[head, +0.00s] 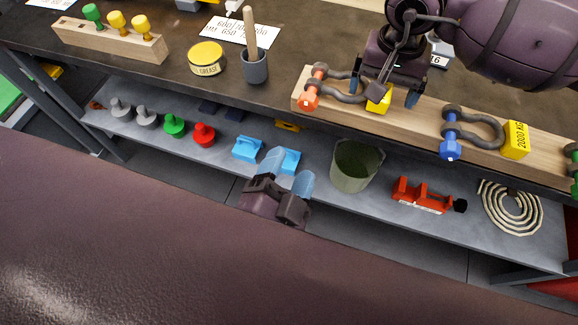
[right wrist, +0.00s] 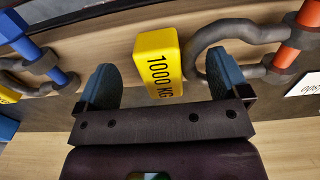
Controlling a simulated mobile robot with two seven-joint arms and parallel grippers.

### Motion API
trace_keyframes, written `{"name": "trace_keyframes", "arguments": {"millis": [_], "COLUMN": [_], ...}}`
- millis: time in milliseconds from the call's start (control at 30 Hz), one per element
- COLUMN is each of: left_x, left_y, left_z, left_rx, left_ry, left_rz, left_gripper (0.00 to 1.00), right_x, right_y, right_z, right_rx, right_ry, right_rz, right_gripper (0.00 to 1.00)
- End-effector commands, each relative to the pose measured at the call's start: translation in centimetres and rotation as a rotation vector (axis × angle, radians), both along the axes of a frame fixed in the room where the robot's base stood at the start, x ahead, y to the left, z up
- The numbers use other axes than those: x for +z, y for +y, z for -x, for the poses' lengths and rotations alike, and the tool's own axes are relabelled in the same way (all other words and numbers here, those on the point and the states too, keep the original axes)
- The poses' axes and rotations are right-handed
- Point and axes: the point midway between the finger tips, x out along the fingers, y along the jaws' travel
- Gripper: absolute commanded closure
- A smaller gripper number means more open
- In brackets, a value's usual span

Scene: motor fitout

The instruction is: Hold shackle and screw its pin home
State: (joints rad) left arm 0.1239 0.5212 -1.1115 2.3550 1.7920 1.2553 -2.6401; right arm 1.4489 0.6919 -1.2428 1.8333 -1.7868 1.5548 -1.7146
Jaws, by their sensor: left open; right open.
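A dark shackle (head: 345,98) with an orange pin (head: 309,92) lies on a wooden board (head: 425,125). Its yellow tag (head: 379,102) reads 1000 KG in the right wrist view (right wrist: 158,62). My right gripper (head: 384,92) is open above the board, its fingers on either side of the tag, apart from it; the right finger overlaps the shackle's bow (right wrist: 205,45). A second shackle (head: 484,125) has a blue pin (head: 450,146) and a yellow 2000 KG tag (head: 515,140). A green pin (head: 575,175) shows at the right edge. My left gripper (head: 287,172) is open and empty, in front of the bench.
A yellow grease tin (head: 206,58) and a grey cup (head: 254,68) with a wooden handle stand left of the board. A wooden rack (head: 110,40) holds green and yellow pieces. The lower shelf carries a green bucket (head: 355,165), red tool (head: 422,195) and rope coil (head: 512,208).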

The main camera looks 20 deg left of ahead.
Motion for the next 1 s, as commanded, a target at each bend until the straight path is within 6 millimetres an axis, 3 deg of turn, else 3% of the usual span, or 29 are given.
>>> {"name": "trace_keyframes", "arguments": {"millis": [300, 500, 700, 1000], "left_x": [0.1, 0.1, 0.1, 0.2], "left_y": [0.0, 0.0, 0.0, 0.0], "left_z": [0.0, 0.0, 0.0, 0.0], "left_rx": [0.000, 0.000, 0.000, 0.000], "left_ry": [-0.001, -0.001, -0.001, -0.003], "left_rz": [0.000, 0.000, 0.000, 0.000], "left_gripper": [0.40, 0.40, 0.40, 0.40], "right_x": [6.3, 9.3, 10.6, 11.0], "right_y": [0.1, 0.2, 0.2, 0.2], "right_z": [-0.1, 0.0, 0.0, 0.0], "right_rx": [0.000, 0.000, 0.000, 0.000], "right_ry": [-0.007, -0.004, -0.002, -0.004], "right_rz": [-0.004, -0.004, -0.003, -0.003], "right_gripper": [0.06, 0.06, 0.06, 0.06]}}
